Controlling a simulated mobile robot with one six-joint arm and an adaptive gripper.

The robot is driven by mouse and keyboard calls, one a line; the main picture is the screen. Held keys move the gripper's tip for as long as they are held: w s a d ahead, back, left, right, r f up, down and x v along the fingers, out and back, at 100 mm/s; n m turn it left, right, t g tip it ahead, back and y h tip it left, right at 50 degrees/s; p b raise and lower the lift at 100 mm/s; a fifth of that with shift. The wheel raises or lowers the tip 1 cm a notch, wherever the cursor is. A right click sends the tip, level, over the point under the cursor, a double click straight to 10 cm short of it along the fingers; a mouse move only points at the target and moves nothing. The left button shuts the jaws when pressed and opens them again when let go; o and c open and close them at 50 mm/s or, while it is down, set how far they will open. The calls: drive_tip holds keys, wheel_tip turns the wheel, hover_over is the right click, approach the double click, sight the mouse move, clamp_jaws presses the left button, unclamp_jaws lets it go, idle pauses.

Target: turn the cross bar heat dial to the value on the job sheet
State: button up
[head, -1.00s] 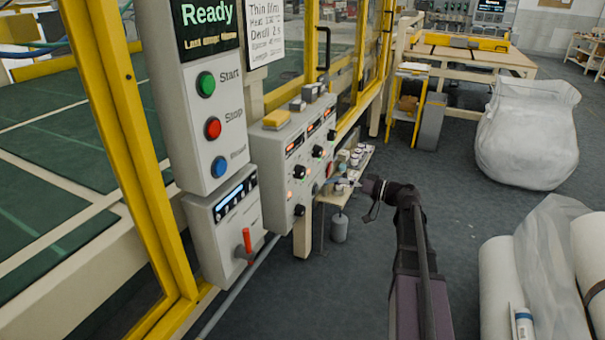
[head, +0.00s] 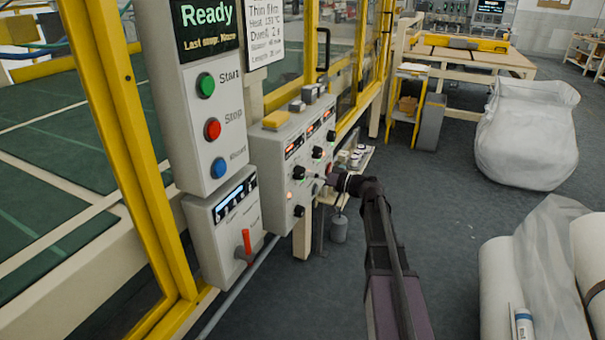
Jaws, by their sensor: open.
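The grey control box (head: 277,158) carries several black dials and small lit displays on its front. One black dial (head: 298,173) sits on the left of the panel, and another (head: 317,152) is higher and to the right. I cannot read which is the cross bar heat dial. The job sheet (head: 264,28) hangs above; it reads "Thin film" with heat, dwell and more lines, partly too small to read surely. My gripper (head: 312,176) is open and points left at the panel front, its tips close to the left dial. I cannot tell whether they touch it.
A panel with green Start, red Stop and blue buttons (head: 212,128) and a "Ready" screen stands left of the box. Below it is a red lever (head: 247,241).

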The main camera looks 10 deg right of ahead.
sight(303, 172)
drive_tip(key=shift+x, duration=1.6)
drive_tip(key=c, duration=1.2)
